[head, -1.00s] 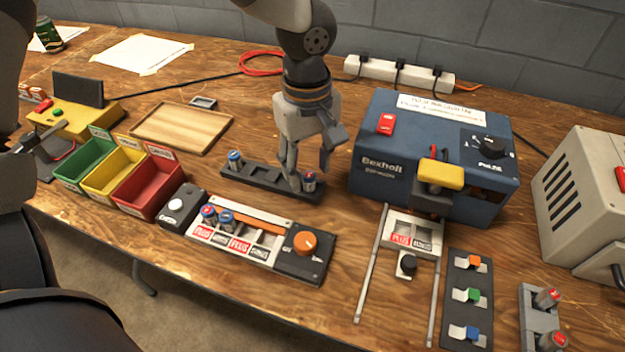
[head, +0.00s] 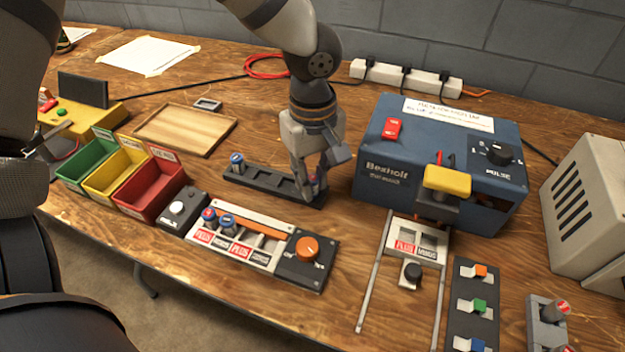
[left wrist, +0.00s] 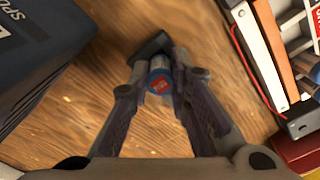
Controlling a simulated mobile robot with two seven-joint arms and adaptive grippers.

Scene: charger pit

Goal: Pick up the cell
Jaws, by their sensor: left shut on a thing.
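My left gripper (head: 311,190) comes down over the right end of a black cell rack (head: 262,180) in the head view. It is shut on a cell (left wrist: 160,84), whose round end shows a red mark inside a blue rim in the left wrist view. In the head view the fingers mostly hide this cell. I cannot tell if it is still seated in the rack. Another blue-topped cell (head: 237,161) stands at the rack's left end. My right gripper is not in view.
A blue machine (head: 385,165) with a yellow handle stands close right of the gripper. In front is a tester tray (head: 262,259) with two cells and an orange knob. Red, yellow and green bins (head: 150,188) and a wooden tray (head: 215,137) are to the left.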

